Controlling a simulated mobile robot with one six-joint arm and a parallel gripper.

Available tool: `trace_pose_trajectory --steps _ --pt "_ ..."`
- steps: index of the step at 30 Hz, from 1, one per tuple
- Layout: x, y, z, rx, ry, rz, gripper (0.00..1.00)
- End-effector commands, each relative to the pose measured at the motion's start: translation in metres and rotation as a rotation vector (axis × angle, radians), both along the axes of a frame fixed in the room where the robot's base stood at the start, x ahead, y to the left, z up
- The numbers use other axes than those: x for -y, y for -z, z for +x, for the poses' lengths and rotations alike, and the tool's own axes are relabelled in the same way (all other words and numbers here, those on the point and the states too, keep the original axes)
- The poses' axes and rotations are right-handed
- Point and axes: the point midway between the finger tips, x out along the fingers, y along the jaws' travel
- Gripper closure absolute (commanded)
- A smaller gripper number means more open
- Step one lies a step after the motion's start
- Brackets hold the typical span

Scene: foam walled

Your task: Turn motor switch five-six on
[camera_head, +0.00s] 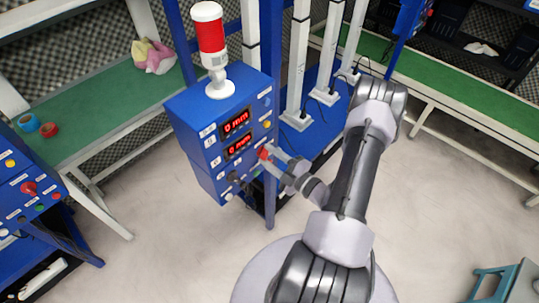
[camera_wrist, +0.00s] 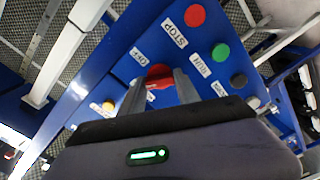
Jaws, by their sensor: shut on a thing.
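The blue control box (camera_head: 222,178) stands in the middle of the head view with two red digital displays reading "0 mm". A red switch knob (camera_head: 263,153) sits on its front panel. In the wrist view the red knob (camera_wrist: 160,72) lies between my two fingers, beside a label that seems to read OFF. My gripper (camera_head: 270,161) is shut on this knob, and its fingers (camera_wrist: 161,84) hide part of it. I cannot read which motor number the switch carries.
A red STOP button (camera_wrist: 195,15), a green RUN button (camera_wrist: 221,52) and a yellow button (camera_wrist: 109,106) sit near the knob. A red-and-white beacon (camera_head: 210,40) stands on the box. Green-topped benches (camera_head: 100,120) flank it. The floor in front is open.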

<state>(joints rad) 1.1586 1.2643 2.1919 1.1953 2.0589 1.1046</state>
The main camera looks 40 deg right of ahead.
Motion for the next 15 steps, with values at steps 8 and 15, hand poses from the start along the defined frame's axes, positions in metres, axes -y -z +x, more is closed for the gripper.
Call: trace_pose_trajectory --steps 8,15 --pt "-0.0002 0.0001 -0.0001 0.018 -0.001 -0.238 1.00" --pt "-0.0001 0.0004 -0.0001 0.031 -0.001 -0.400 1.00"
